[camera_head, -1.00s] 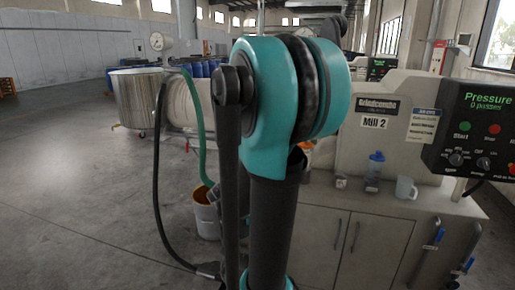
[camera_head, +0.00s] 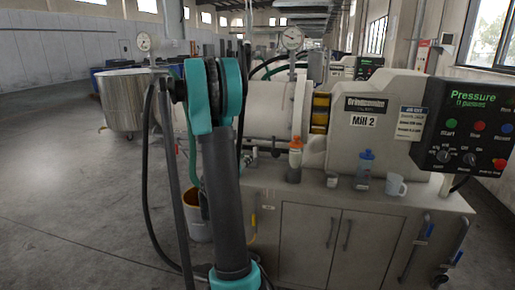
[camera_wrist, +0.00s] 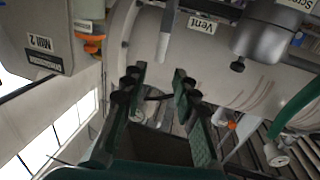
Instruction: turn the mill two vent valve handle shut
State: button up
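The mill two body (camera_head: 385,110) stands right of centre in the head view, with a "Mill 2" label on its face. In the wrist view its pale barrel (camera_wrist: 250,90) fills the upper part. A "Vent" label (camera_wrist: 201,24) is on the barrel, and a grey bar (camera_wrist: 167,32), seemingly the vent valve handle, hangs beside it from the top edge. My gripper (camera_wrist: 158,80) is open and empty, its fingertips pointing at the barrel below the bar in the picture, apart from the bar. In the head view my arm hides part of the barrel, and my gripper is not visible.
An orange-capped bottle (camera_head: 295,160), a blue-capped bottle (camera_head: 364,168) and a white mug (camera_head: 396,186) stand on the cabinet top. A control panel (camera_head: 470,135) is at right. A steel drum (camera_head: 122,100) and hoses are at left. Floor at left is clear.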

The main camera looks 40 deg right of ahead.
jog(key=x, duration=1.3)
jog(key=shift+d, duration=0.2)
jog(key=shift+w+f, duration=0.1)
jog(key=shift+c, duration=0.4)
grip_shut()
